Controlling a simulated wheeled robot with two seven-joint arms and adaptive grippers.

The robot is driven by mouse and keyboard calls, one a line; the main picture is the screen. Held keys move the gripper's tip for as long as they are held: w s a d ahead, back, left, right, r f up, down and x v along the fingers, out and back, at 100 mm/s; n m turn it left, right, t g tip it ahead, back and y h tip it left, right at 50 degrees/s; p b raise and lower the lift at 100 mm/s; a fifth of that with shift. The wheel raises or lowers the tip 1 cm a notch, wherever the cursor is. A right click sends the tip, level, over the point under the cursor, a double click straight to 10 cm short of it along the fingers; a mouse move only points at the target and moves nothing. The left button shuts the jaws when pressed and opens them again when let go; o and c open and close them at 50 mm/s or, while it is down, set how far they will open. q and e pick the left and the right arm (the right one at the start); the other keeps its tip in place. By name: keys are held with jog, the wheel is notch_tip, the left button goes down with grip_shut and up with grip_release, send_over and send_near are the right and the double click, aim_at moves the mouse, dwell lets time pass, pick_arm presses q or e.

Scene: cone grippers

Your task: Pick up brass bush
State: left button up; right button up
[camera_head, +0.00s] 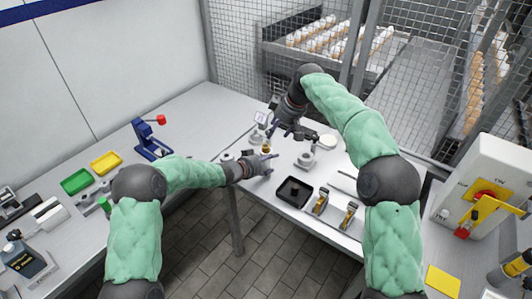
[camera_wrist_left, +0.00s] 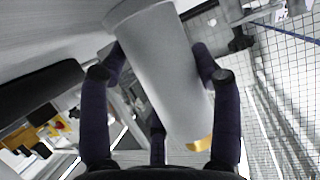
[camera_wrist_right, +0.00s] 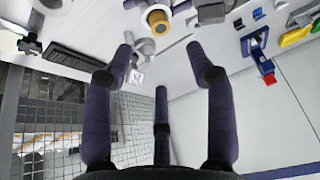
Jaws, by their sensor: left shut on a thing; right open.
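The brass bush (camera_head: 266,149) is a small gold ring at the end of a pale grey cylinder. In the left wrist view the grey cylinder (camera_wrist_left: 160,70) lies tilted between the fingers of my left gripper (camera_wrist_left: 160,70), which is shut on it. The bush's edge (camera_wrist_left: 200,144) shows at its lower end. My right gripper (camera_head: 285,131) is open and empty, above and behind the bush in the head view. In the right wrist view the bush (camera_wrist_right: 158,21) is past the fingertips, near the top edge, apart from them, with the left gripper's dark fingers close by.
A black square tray (camera_head: 293,192), a grey round fixture (camera_head: 305,160) and two upright yellow-and-metal parts (camera_head: 320,203) stand on the table near the grippers. A blue press (camera_head: 150,141) and green (camera_head: 76,181) and yellow (camera_head: 105,162) trays are at left. A mesh fence stands behind.

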aim_at(266, 146)
jog(key=shift+h, duration=0.3)
jog(key=shift+a+x, duration=0.15)
jog(key=shift+x, duration=2.65)
jog(key=shift+a+x, duration=0.15)
jog(key=shift+x, duration=2.6)
jog(key=shift+c, duration=0.3)
